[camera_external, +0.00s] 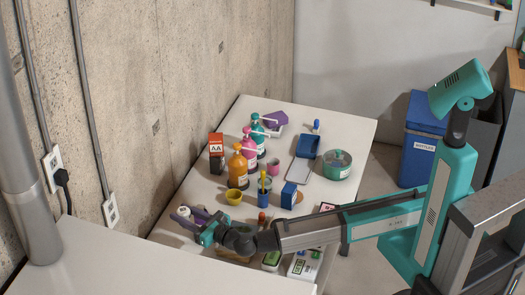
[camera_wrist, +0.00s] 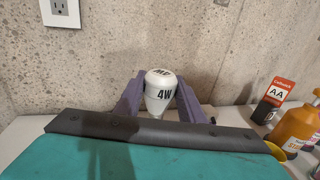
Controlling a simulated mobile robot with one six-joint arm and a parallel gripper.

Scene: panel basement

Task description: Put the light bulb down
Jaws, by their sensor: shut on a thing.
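The light bulb (camera_wrist: 160,90) is white with dark "4W" print and shows upright in the wrist view, its wide end up. My gripper (camera_wrist: 158,103) has its two purple fingers closed on the bulb from both sides. In the external view my gripper (camera_external: 191,216) is low at the near left part of the white table (camera_external: 345,125), close to its left edge. The bulb is small there, a pale spot between the fingers. Whether its lower end touches the table is hidden behind my wrist.
An orange pump bottle (camera_external: 237,168), a yellow cup (camera_external: 234,196) and a red AA battery box (camera_external: 216,145) stand beyond my gripper. Several boxes lie under my arm, including a white-green one (camera_external: 304,264). A concrete wall (camera_external: 190,70) runs along the left. A white surface (camera_external: 150,262) is nearest.

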